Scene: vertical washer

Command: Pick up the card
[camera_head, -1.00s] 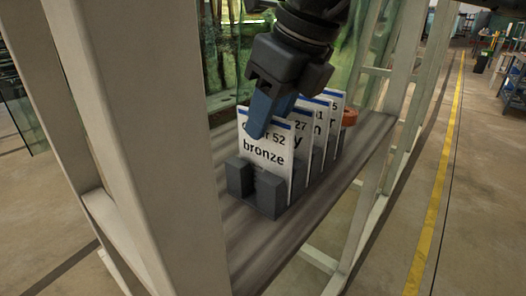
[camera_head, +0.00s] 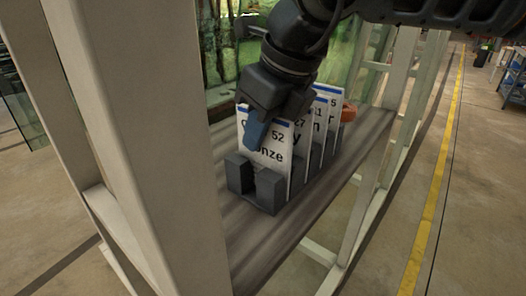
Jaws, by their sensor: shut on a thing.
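The front card (camera_head: 276,159) is white with a blue top edge and reads "52" and part of "bronze". It stands upright in a dark grey slotted holder (camera_head: 268,192). More similar cards (camera_head: 326,116) stand in a row behind it. My gripper (camera_head: 257,133) comes down from above over the front card. A blue finger lies across the card's face and hides part of its text. The gripper is shut on the front card, whose lower part is still between the holder's posts. The other finger is hidden behind the card.
The holder sits on a wooden shelf (camera_head: 270,245) inside a light metal frame (camera_head: 140,140). A thick frame post is close on the left. An orange object (camera_head: 348,112) is behind the cards. Glass panels stand at the back.

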